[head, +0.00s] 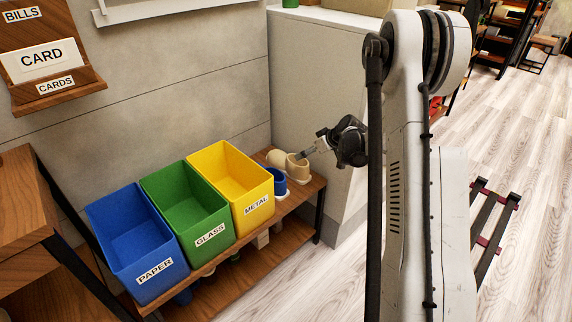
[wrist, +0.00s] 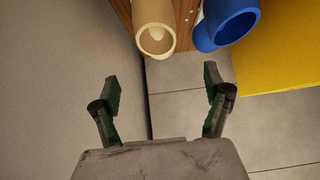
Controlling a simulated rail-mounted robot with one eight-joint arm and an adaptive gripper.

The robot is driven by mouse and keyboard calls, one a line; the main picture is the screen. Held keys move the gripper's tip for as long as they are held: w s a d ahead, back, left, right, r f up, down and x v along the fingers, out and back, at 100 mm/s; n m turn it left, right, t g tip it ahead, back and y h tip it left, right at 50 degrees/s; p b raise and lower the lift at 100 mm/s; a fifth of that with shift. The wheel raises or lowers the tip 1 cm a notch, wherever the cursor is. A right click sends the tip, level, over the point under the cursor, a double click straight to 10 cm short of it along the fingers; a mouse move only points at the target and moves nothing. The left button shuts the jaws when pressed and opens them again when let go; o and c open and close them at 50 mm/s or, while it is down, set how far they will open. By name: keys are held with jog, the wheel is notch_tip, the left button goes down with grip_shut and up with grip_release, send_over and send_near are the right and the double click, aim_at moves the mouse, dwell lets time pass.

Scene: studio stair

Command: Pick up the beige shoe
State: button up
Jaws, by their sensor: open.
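A beige shoe (head: 297,168) stands at the right end of the wooden shelf, beside the yellow bin; a second beige part (head: 274,157) shows just behind it, and I cannot tell if it is the same shoe. In the wrist view the beige shoe (wrist: 153,12) is at the top centre, its round opening facing the camera. My gripper (head: 303,155) is close to the shoe in the head view. In the wrist view my gripper (wrist: 161,88) has its two fingers spread with nothing between them, and the shoe lies beyond the fingertips.
A blue shoe (head: 279,184) is next to the beige one; it also shows in the wrist view (wrist: 232,18). Yellow (head: 228,177), green (head: 186,207) and blue (head: 137,242) bins line the shelf (head: 293,202). A pale cabinet wall (head: 313,95) rises closely behind the shelf's right end.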

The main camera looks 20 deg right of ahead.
aim_at(287, 161)
jog(key=b+x, duration=0.2)
jog(key=x, duration=0.6)
jog(key=shift+w+f, duration=0.15)
jog(key=shift+f, duration=0.1)
jog(key=b+x, duration=0.3)
jog(key=x, duration=0.2)
jog(key=shift+d+f, duration=0.15)
jog(key=c, duration=1.5)
